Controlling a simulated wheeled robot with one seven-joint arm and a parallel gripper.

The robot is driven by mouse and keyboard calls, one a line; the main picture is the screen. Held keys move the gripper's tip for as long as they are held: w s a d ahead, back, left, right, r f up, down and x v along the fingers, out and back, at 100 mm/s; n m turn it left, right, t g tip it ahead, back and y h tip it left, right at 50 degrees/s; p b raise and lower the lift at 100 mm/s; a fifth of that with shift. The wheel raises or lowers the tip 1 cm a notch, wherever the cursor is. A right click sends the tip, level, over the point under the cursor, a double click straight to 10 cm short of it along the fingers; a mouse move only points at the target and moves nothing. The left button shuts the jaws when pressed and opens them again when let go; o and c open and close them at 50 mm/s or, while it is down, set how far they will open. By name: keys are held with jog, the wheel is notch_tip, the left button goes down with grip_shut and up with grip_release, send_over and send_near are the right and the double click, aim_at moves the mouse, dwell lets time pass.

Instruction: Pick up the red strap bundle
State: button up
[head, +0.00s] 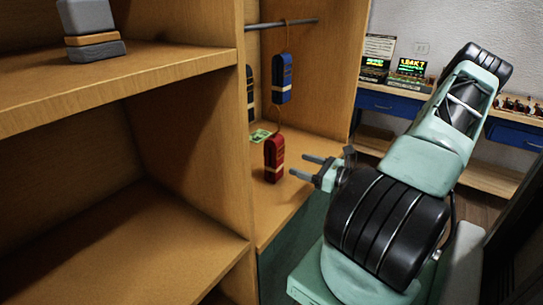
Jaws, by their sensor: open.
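The red strap bundle (274,160) stands upright on the wooden cabinet shelf, with a pale band around its lower part and a thin cord loop at its top. My gripper (302,167) is just to its right, with its two fingers pointing left toward it. The jaws are open and empty. I see a small gap between the fingertips and the bundle in this view; the depth between them is hard to judge.
A blue strap bundle (282,79) hangs from a metal rod (283,24) above the red one. A dark bundle (250,92) is partly hidden behind the divider (226,130). A green paper (260,137) lies behind. A grey bundle (93,30) sits on the upper left shelf.

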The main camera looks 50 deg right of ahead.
aim_at(280, 157)
jog(key=w, duration=0.2)
jog(key=w+p, duration=0.1)
jog(key=w, duration=0.2)
jog(key=w+a+p, duration=0.1)
jog(key=w, duration=0.1)
jog(key=shift+w, duration=0.25)
jog(key=shift+w+a+r+p, duration=0.2)
jog(key=shift+w+p, duration=0.15)
jog(key=shift+w, duration=0.2)
jog(key=w, duration=0.1)
jog(key=w+p, duration=0.1)
jog(key=w, duration=0.2)
jog(key=shift+a+f+p, duration=0.15)
jog(key=shift+a+p, duration=0.2)
jog(key=c, duration=1.2)
